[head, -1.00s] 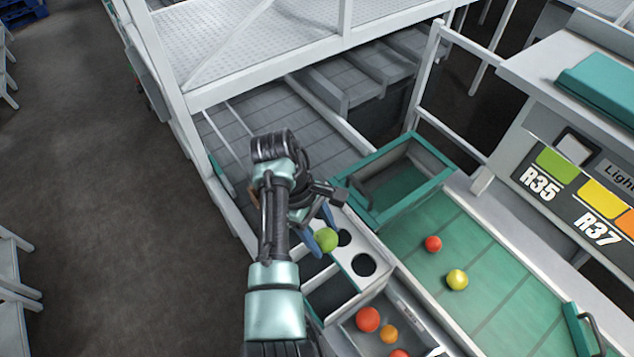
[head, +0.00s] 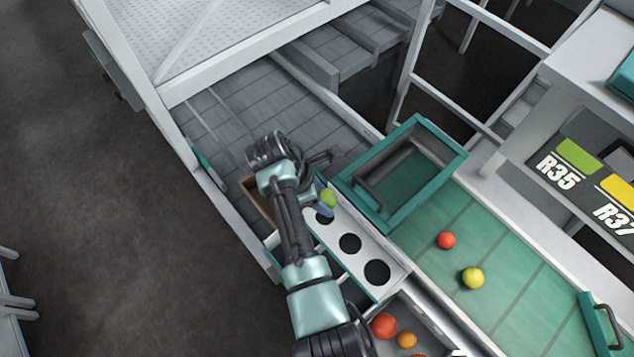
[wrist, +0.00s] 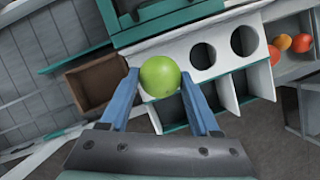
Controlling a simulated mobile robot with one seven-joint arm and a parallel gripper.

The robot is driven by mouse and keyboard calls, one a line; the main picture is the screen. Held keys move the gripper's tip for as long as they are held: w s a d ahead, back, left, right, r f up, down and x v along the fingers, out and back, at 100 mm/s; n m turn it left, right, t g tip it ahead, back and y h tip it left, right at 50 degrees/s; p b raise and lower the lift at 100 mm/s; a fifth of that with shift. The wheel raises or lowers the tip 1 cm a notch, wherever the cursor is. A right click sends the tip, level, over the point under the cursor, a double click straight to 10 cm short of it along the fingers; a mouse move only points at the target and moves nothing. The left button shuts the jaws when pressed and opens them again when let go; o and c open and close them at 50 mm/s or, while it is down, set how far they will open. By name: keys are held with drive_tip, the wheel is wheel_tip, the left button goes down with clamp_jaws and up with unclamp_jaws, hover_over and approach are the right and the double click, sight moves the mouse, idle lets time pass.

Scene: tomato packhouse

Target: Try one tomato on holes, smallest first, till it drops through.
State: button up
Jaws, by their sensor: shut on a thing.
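A green tomato (head: 328,198) is held between the two blue fingers of my gripper (wrist: 160,80); it shows whole in the wrist view (wrist: 160,76). The white plate with round holes (head: 364,257) lies below and beside it. In the head view the tomato is over or just beyond the plate's far-end hole (head: 325,217), which is partly covered. The middle hole (head: 350,243) and near-end hole (head: 377,272) are empty and in plain view. In the wrist view the tomato hides the far-end hole, so I cannot tell the gap between them.
Open compartments (wrist: 228,92) lie under the plate. A brown bin (wrist: 95,80) is beside its far end. A green-rimmed tray (head: 385,220) stands close by. A red tomato (head: 446,240) and a yellow one (head: 473,278) lie on the green belt (head: 510,300). Several red and orange tomatoes lie at the plate's near end.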

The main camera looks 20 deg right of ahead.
drive_tip(key=shift+s+f+b, duration=0.1)
drive_tip(key=shift+f+b, duration=0.35)
wheel_tip(320, 180, down, 5)
drive_tip(key=b, duration=0.4)
drive_tip(key=shift+f+b, duration=0.2)
drive_tip(key=shift+b, duration=0.2)
drive_tip(key=shift+r+p, duration=0.1)
drive_tip(key=shift+p, duration=0.2)
drive_tip(key=o, duration=1)
idle(0.9)
